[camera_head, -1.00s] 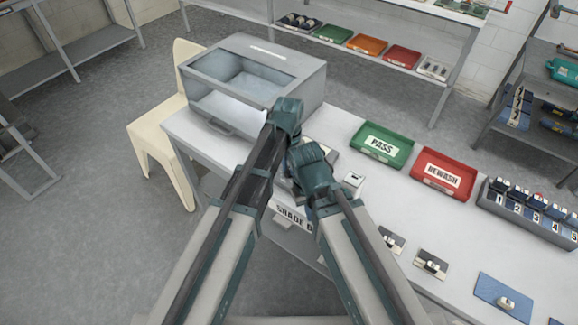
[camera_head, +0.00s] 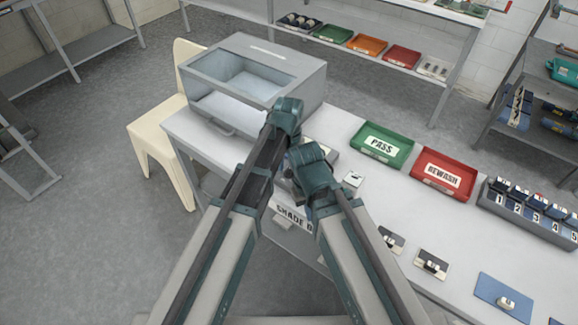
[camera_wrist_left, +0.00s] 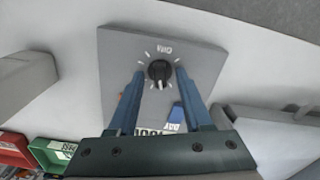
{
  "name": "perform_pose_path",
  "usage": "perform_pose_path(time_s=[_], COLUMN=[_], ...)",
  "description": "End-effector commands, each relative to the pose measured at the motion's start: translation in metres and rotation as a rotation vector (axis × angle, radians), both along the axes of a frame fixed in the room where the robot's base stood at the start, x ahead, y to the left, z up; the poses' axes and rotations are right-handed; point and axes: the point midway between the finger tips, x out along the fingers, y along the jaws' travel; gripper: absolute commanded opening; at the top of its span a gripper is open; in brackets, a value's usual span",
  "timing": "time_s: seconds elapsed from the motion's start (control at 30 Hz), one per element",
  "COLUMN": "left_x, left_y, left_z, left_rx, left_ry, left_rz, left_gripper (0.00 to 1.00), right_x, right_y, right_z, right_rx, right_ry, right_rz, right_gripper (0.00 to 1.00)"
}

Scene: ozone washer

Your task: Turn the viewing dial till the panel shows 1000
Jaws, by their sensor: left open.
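In the left wrist view a round black dial (camera_wrist_left: 160,72) with a pale pointer line sits on a grey panel (camera_wrist_left: 206,62), ringed by white tick marks. My left gripper (camera_wrist_left: 159,78) is open, its two blue fingers on either side of the dial; I cannot tell whether they touch it. A dark-on-white readout or label (camera_wrist_left: 152,131) is mostly hidden behind the gripper body and cannot be read surely. In the head view my left arm's wrist (camera_head: 286,113) and my right arm's wrist (camera_head: 313,170) cover the dial area. The right gripper's fingers do not show.
A grey windowed cabinet (camera_head: 295,65) stands at the table's far left. A green PASS tray (camera_head: 398,160), a red REWASH tray (camera_head: 462,194) and a numbered rack (camera_head: 545,230) stand to the right. A cream chair (camera_head: 150,145) is beside the table.

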Motion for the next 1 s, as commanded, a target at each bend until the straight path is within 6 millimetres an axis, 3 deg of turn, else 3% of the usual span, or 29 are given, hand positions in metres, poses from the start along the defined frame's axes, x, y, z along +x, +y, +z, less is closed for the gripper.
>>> perform_pose_path(time_s=[0.37,1.0], left_x=[0.0,0.0], left_y=[0.0,0.0], left_z=[0.016,0.111], left_rx=[0.0,0.0], left_ry=[0.0,0.0], left_rz=[0.0,0.0], left_gripper=[0.5,0.5], right_x=[0.0,0.0], right_y=[0.0,0.0], right_z=[0.016,0.111], right_rx=[0.0,0.0], right_ry=[0.0,0.0], right_rz=[0.0,0.0], right_gripper=[0.0,0.0])
